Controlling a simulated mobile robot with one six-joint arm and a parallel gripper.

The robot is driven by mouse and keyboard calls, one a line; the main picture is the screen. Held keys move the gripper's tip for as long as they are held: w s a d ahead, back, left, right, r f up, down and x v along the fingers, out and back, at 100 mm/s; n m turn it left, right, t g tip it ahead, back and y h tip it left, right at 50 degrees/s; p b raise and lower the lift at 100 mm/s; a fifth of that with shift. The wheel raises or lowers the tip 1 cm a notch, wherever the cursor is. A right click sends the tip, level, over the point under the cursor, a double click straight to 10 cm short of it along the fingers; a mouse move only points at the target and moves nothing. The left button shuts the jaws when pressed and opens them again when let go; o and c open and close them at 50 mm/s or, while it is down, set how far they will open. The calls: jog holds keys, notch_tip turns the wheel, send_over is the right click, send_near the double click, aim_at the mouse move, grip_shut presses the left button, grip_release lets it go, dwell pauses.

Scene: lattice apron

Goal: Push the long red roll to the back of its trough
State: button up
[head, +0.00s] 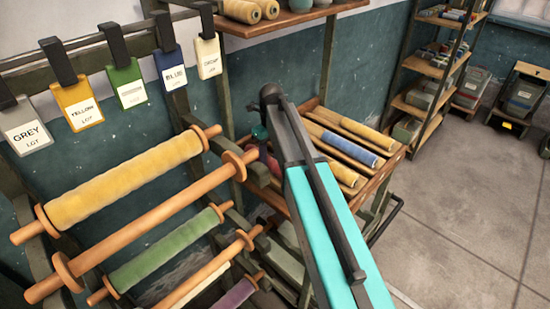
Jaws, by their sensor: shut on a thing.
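The long red roll (264,158) shows only as a short dark red piece at the left end of the wooden trough rack (376,172). My arm hides most of its length and its trough. My gripper (260,142) is at this left end, small and partly hidden by my arm. It is shut on the red roll, though the fingertips are not clear. How far the roll lies from the back of its trough cannot be seen.
Yellow rolls (358,127) and a blue roll (350,148) lie in troughs to the right. A rack at left holds a large yellow roll (125,180), a green roll (165,248) and a bare rod (150,222). A shelf (285,22) hangs above.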

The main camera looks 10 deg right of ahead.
aim_at(270, 157)
jog(key=shift+w+a, duration=0.2)
jog(key=o, duration=1.3)
jog(key=shift+r, duration=0.1)
notch_tip(270, 157, up, 14)
jog(key=b, duration=0.3)
jog(key=shift+w+d+f+b, duration=0.2)
jog(key=shift+d+b, duration=0.1)
jog(key=shift+b, duration=0.1)
